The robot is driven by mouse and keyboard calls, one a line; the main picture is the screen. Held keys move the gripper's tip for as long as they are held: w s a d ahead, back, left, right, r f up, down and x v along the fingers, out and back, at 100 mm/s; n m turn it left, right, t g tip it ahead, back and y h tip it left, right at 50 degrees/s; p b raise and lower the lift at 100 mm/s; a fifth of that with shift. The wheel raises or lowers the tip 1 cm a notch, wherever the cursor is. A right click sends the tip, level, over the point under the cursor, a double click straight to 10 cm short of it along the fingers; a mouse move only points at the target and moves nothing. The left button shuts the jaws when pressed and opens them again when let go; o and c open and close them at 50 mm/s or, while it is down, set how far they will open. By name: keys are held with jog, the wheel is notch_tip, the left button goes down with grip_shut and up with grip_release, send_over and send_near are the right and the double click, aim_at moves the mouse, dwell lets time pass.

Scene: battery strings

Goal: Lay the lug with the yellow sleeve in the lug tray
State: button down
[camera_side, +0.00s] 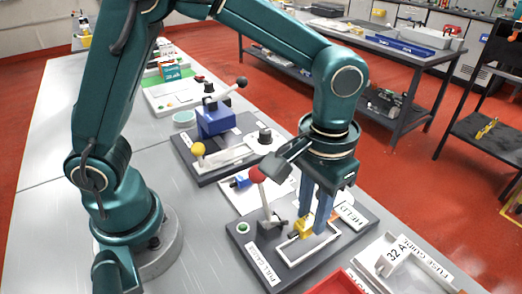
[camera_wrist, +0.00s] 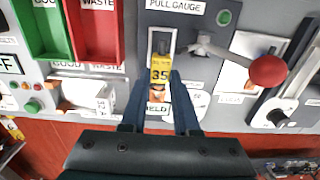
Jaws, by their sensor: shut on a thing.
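The lug with the yellow sleeve (camera_wrist: 161,70) is marked 35 and lies between my fingers, over the white-rimmed slot of the pull gauge (camera_wrist: 198,62). Its copper-coloured end shows toward my palm. In the side view the yellow sleeve (camera_side: 303,227) sits low at my fingertips, at the gauge's white frame. My gripper (camera_side: 314,214) points down and is shut on the lug; it also shows in the wrist view (camera_wrist: 160,80). I cannot tell whether the lug touches the slot. No tray marked for lugs can be made out.
The pull gauge's red-knobbed lever (camera_side: 257,175) stands close beside my gripper. A green bin (camera_wrist: 40,35) and a red bin (camera_wrist: 95,35) lie to the left in the wrist view. A fuse gauge (camera_side: 392,258) and a board with a yellow-knobbed lever (camera_side: 198,149) flank the pull gauge.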

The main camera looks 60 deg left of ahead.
aim_at(312, 219)
notch_tip(312, 219, up, 13)
jog(key=a, duration=1.5)
notch_tip(312, 219, down, 11)
jog(key=shift+a+r, duration=0.1)
jog(key=shift+f, duration=4.3)
jog(key=shift+f, duration=0.2)
jog(key=c, duration=0.6)
grip_release()
